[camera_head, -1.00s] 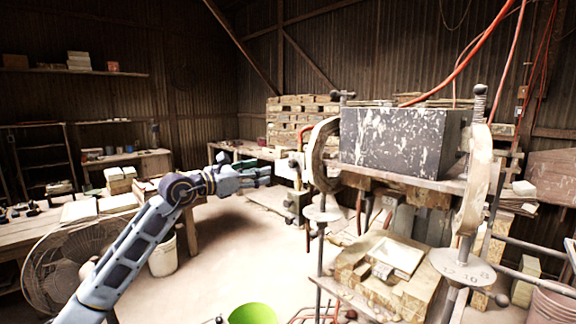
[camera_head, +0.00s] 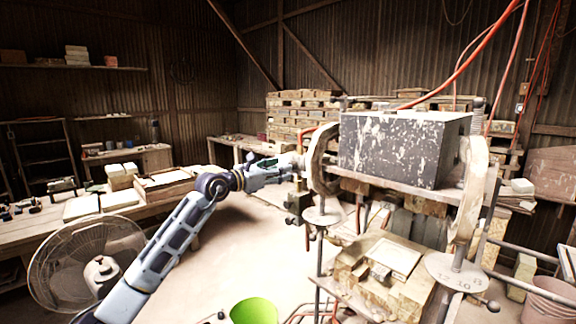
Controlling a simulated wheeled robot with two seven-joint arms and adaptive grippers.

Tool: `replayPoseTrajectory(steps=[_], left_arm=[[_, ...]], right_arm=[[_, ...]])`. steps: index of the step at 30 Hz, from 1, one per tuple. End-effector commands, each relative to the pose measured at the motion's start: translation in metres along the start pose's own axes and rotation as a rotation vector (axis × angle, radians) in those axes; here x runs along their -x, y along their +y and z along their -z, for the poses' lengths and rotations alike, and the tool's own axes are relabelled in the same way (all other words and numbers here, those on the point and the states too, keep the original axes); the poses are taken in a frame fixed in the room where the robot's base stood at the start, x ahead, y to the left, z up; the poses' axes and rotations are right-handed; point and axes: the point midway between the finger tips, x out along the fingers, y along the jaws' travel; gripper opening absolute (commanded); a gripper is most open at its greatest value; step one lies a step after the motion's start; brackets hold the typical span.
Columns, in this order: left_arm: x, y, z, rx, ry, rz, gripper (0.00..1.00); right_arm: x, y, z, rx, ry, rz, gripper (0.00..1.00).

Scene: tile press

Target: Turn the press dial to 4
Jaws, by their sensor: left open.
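The tile press stands at the right, with a dark, paint-spattered block (camera_head: 400,148) on top. My left gripper (camera_head: 291,167) is open beside the press's left side. It is close to a small fitting (camera_head: 297,200) with a hose there; whether it touches is too small to tell. The gripper covers part of this fitting, and I cannot make out a dial face or pointer there. A pale round plate with numbers (camera_head: 457,271) sits low on the press's right side. A similar plate (camera_head: 323,216) sits at the left. My right gripper is not in view.
A workbench (camera_head: 40,232) with boxes runs along the left. A fan (camera_head: 68,258) stands in front of it. A green bucket (camera_head: 254,311) is at the bottom middle. Orange hoses hang by the press. The floor (camera_head: 245,235) between bench and press is clear.

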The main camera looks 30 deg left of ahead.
Motion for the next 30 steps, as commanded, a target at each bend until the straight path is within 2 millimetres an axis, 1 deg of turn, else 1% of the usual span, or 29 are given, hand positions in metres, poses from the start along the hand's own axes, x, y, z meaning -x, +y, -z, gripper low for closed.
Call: replayPoseTrajectory(steps=[1, 6, 12, 18, 26, 27, 30], left_arm=[[-0.006, 0.0, -0.003, 0.001, -0.001, 0.001, 0.5], [-0.022, -0.001, -0.002, 0.002, 0.0, 0.002, 0.5], [-0.038, -0.001, -0.002, 0.0, 0.0, 0.001, 0.5], [-0.044, -0.001, 0.0, -0.001, 0.001, 0.0, 0.5], [-0.045, -0.001, 0.0, -0.001, 0.001, 0.001, 0.5], [-0.045, -0.001, 0.0, -0.001, 0.001, 0.001, 0.48], [-0.045, -0.001, 0.0, -0.001, 0.001, 0.001, 0.35]], right_arm=[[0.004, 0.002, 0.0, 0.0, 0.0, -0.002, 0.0], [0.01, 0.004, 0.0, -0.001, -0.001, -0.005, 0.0], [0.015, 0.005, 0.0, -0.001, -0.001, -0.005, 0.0], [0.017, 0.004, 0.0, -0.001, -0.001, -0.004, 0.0], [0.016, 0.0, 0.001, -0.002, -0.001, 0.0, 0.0], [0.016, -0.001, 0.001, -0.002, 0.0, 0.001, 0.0], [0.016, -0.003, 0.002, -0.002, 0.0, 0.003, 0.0]])
